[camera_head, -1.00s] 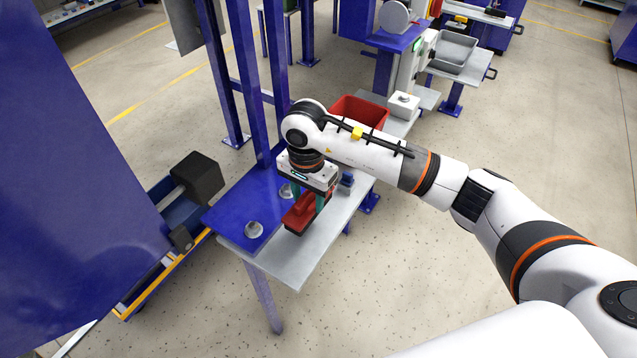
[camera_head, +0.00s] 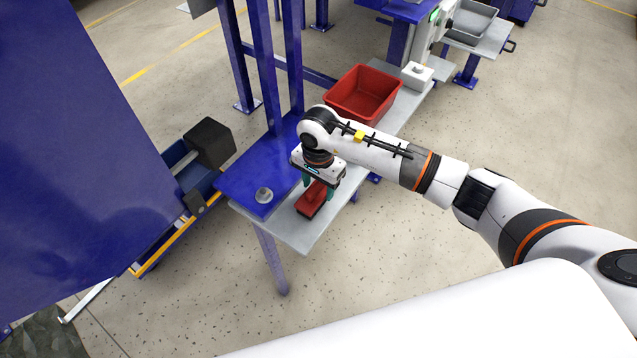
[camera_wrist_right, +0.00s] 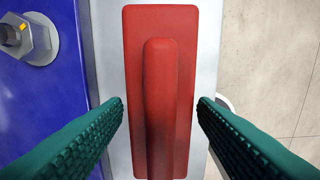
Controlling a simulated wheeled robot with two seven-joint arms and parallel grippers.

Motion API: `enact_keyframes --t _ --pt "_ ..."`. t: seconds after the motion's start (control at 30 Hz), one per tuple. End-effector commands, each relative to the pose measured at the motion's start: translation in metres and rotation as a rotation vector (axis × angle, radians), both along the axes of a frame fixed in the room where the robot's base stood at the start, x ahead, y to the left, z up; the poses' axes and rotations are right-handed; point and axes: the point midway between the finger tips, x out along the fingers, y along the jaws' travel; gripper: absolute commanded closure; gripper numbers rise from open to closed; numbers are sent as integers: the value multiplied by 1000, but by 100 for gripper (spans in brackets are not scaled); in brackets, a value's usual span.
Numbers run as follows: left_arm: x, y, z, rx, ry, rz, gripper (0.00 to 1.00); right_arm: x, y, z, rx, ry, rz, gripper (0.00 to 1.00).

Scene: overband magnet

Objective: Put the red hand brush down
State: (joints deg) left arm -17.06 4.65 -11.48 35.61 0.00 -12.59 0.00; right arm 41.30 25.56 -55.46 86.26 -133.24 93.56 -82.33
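The red hand brush (camera_head: 310,201) lies on the grey strip of the work table (camera_head: 307,234), beside the blue plate. In the right wrist view the brush (camera_wrist_right: 187,60) is seen from above, its raised handle running lengthwise. My right gripper (camera_head: 318,189) is above the brush, pointing down. In the wrist view the green fingers of this gripper (camera_wrist_right: 160,108) are apart, one on each side of the handle, with visible gaps between them and the handle. The brush's underside is hidden. My left gripper is not in view.
The blue plate (camera_head: 240,185) with a bolt (camera_head: 264,195) lies left of the brush, with blue posts (camera_head: 265,65) behind. A red bin (camera_head: 362,93) and a white box (camera_head: 417,74) stand farther back. A large blue panel (camera_head: 70,150) fills the left.

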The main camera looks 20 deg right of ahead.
Motion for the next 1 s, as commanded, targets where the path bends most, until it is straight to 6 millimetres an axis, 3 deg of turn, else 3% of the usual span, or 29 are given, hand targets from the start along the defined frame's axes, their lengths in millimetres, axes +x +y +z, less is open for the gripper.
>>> enact_keyframes --t 0.1,0.47,1.0 --pt "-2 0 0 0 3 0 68 0 0 0 0 0 0 33" --pt "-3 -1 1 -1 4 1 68 0 0 6 1 -1 0 33" --pt "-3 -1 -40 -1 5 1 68 1 0 106 0 -4 0 33"
